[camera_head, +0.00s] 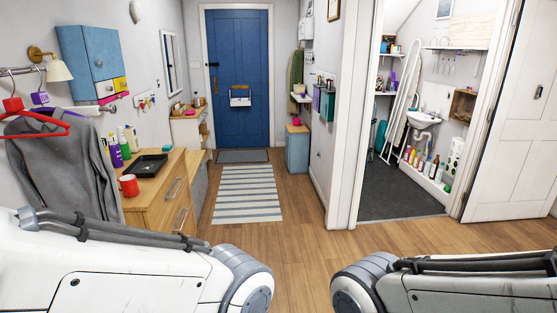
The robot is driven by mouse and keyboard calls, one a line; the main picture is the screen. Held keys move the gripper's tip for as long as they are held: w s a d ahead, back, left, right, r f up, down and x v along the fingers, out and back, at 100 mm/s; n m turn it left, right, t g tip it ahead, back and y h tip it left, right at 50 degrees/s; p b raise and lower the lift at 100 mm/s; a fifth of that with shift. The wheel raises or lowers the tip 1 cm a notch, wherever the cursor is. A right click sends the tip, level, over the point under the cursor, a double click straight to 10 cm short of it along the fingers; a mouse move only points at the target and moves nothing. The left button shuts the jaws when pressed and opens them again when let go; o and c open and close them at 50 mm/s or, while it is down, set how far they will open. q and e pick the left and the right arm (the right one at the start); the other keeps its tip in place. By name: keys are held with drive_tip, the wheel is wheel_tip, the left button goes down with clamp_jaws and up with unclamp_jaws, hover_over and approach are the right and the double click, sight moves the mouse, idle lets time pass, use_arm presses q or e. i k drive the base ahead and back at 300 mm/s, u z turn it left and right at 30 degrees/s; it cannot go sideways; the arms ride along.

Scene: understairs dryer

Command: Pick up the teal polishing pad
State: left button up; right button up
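A small teal block (167,145) sits on the wooden sideboard (160,193) at the left, behind the black tray. It may be the teal polishing pad, but it is too small to be sure. Both of my arms reach in along the bottom of the view, and only their links show. Neither gripper is in view, so I cannot tell what they hold.
The black tray (150,166), a red mug (129,185) and several bottles share the sideboard top. A grey garment (65,165) hangs beside it. A striped rug (248,194) lies on clear floor before the blue door (238,60). The understairs room opens at right.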

sight(167, 149)
drive_tip(key=z, duration=0.2)
drive_tip(key=i, duration=4.1)
drive_tip(key=u, duration=0.95)
drive_tip(key=i, duration=1.3)
drive_tip(key=u, duration=1.65)
drive_tip(key=i, duration=0.85)
drive_tip(key=u, duration=0.35)
